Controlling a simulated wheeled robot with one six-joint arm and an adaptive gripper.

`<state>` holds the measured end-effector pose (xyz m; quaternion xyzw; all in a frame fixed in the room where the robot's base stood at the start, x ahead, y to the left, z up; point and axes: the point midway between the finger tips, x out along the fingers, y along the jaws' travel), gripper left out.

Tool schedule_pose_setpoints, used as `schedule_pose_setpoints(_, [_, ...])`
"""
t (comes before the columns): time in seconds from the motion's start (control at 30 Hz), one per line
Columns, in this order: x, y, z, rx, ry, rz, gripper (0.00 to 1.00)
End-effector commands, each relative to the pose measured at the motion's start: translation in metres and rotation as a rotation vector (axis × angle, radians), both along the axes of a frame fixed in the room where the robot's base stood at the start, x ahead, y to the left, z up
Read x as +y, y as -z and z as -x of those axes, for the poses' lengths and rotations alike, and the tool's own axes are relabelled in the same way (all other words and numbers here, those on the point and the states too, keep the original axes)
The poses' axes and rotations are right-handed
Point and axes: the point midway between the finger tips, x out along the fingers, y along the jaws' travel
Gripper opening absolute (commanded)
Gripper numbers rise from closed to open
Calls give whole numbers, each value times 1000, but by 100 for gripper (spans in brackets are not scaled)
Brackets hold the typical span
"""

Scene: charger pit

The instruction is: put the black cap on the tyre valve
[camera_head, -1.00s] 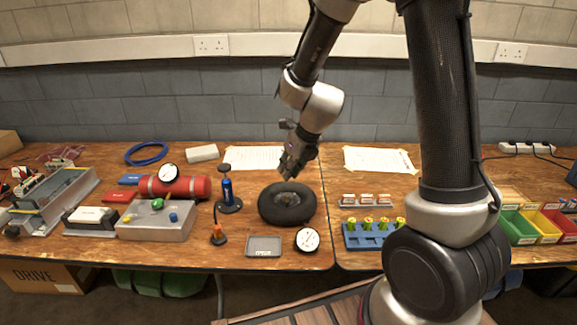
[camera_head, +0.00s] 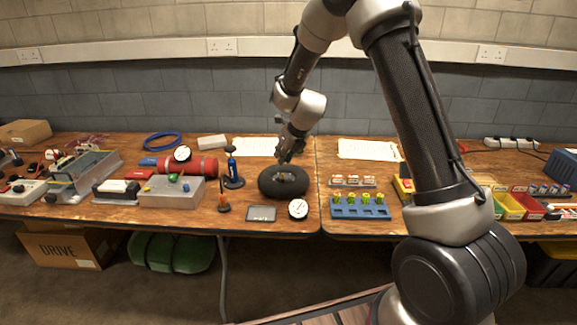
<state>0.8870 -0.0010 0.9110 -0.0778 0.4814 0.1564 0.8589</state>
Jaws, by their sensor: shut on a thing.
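A black tyre (camera_head: 283,190) lies flat on the wooden bench, with a grey hub in its middle. Its valve is too small to make out. My gripper (camera_head: 284,158) points down just above the tyre's back edge. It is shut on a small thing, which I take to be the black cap. The fingers hide most of that thing, and I cannot tell whether it touches the tyre.
A blue pump (camera_head: 232,170), an orange-tipped tool (camera_head: 223,197), a grey tray (camera_head: 261,214) and a round gauge (camera_head: 298,208) stand close around the tyre. A blue rack (camera_head: 360,209) stands to the right. A red cylinder (camera_head: 195,166) lies left.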

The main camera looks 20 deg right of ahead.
Motion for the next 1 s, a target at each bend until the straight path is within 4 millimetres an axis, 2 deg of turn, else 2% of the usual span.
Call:
schedule_pose_setpoints(0.03, [0, -5, -7, -11, -3, 2, 5])
schedule_pose_setpoints(0.37, [-1, -3, -8, -46, -17, 10, 5])
schedule_pose_setpoints(0.8, [-2, 32, -8, -46, -15, 9, 5])
schedule_pose_setpoints(1.0, [-1, 40, -8, -46, -15, 10, 5])
